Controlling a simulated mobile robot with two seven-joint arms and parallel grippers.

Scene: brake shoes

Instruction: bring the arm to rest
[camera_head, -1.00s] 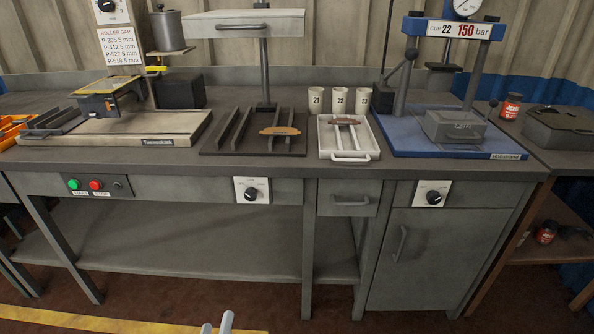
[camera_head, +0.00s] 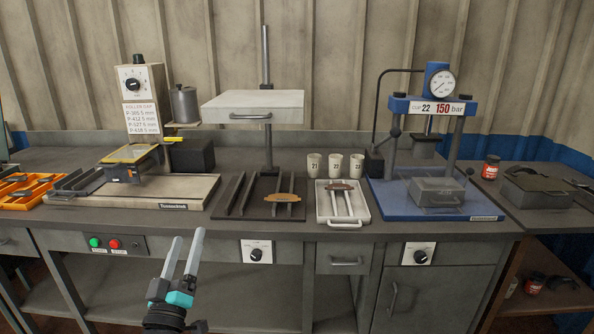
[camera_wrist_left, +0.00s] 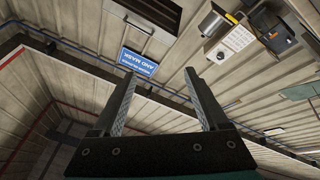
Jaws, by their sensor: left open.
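My left gripper (camera_head: 182,252) rises from the bottom of the head view, in front of the workbench, its grey fingers pointing up. It is open and empty, with a gap between the fingers; the left wrist view also shows the two fingers (camera_wrist_left: 160,100) apart with nothing between them. One brake shoe (camera_head: 283,198) lies on the dark rack (camera_head: 233,210) at mid-bench. Another brake shoe (camera_head: 341,186) lies in the white tray (camera_head: 346,221) to its right. My right gripper is not in view.
A roller machine (camera_head: 190,192) stands on the left of the bench and a blue press (camera_head: 385,205) on the right. Three cups (camera_head: 335,165) stand behind the white tray. An orange bin (camera_head: 22,200) is at far left. The space in front of the bench looks free.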

